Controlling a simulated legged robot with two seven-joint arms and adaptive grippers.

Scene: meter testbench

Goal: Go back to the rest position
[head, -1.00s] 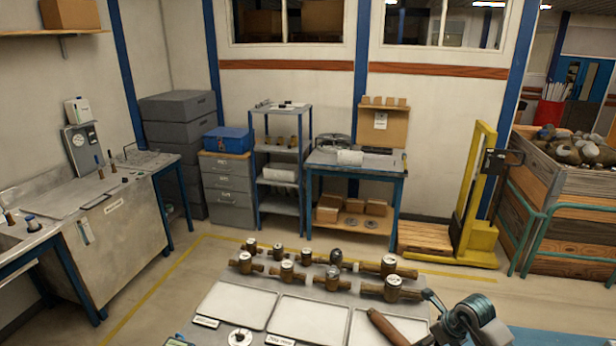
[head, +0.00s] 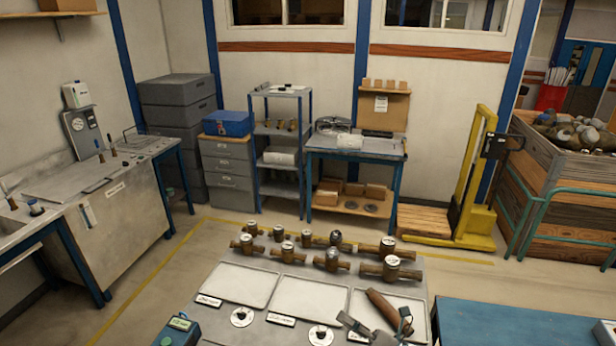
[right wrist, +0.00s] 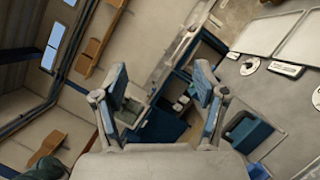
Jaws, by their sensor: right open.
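My right gripper (head: 375,324) shows at the bottom edge of the head view, over the front right of the grey bench top, just below a brown cylinder. In the right wrist view the same gripper (right wrist: 160,80) has its two blue-padded fingers spread wide, with nothing between them. My left gripper is in neither view now. The brown cylinder (head: 384,310) lies tilted across the right white tray (head: 415,305). I cannot tell whether the gripper touches it.
Several brass meters (head: 333,260) stand in rows behind the trays. The left tray (head: 238,284) and middle tray (head: 312,291) are empty. A teal device (head: 178,332) is at front left. A blue-topped table (head: 520,328) stands right of the bench, with open floor beyond.

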